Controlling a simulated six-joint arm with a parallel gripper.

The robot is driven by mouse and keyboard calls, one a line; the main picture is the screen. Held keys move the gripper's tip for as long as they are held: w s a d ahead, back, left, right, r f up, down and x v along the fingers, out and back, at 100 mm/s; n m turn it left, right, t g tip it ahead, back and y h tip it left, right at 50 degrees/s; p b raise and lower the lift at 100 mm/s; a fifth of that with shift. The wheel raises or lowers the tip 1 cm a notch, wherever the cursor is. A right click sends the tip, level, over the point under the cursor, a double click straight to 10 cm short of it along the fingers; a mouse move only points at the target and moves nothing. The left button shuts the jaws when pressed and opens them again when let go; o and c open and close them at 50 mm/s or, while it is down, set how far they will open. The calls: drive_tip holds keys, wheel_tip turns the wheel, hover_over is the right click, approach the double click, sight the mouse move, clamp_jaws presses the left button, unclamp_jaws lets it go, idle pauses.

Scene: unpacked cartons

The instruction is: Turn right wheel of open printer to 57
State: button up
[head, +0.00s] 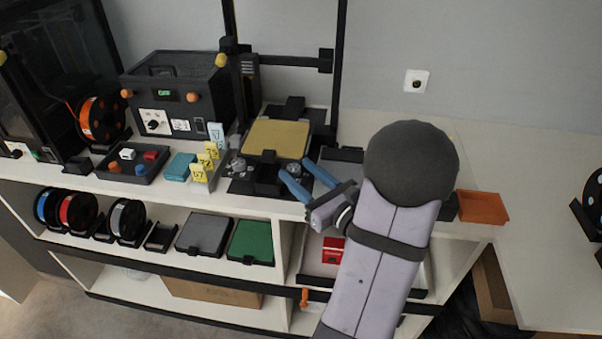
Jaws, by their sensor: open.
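The open printer has a black upright frame (339,75) and a tan bed (277,139) on a black base. A grey wheel (237,167) shows at the bed's front left. Another grey wheel (294,169) is at the front right, small and partly hidden by my gripper; its setting cannot be read. My gripper (294,168) has two blue fingers spread apart, with nothing seen held between them. Its fingertips are at the printer's front right, by the right wheel; I cannot tell whether they touch it.
Yellow number tags (201,174) stand left of the printer, beside a teal box (180,167) and a dark tray (130,175) of small parts. A black dryer box (178,90) stands behind. An orange tray (483,207) is right of my arm. The white counter (500,155) behind it is bare.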

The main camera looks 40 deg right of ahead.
drive_tip(key=shift+s, duration=0.15)
drive_tip(key=s+p, duration=0.7)
drive_tip(key=shift+p, duration=0.3)
drive_tip(key=shift+c, duration=0.2)
